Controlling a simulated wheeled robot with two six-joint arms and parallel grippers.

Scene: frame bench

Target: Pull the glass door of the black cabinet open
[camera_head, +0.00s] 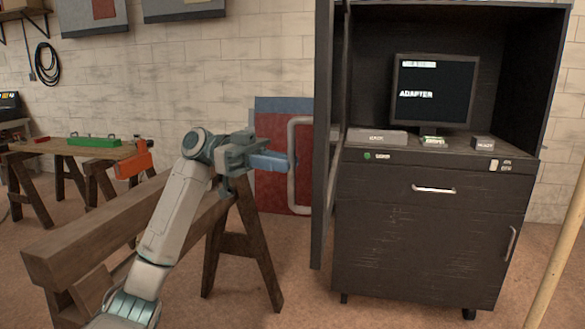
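The black cabinet (430,230) stands at the right with its upper compartment uncovered. Its door (326,150) stands swung out at the left side and shows almost edge-on; I cannot make out its glass. A pale loop handle (292,190) sticks out on the left face of the door. My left gripper (272,162) is level with the middle of this handle, its blue fingertips at or very near the handle's bar. I cannot tell whether they touch it, or whether the fingers are open or shut. My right gripper is not in view.
Inside the cabinet are a monitor (433,92) and small boxes (377,136). A wooden trestle beam (110,235) lies below my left arm. A bench (70,148) with a green item stands at the left. A pole (560,250) leans at the far right. Floor before the cabinet is clear.

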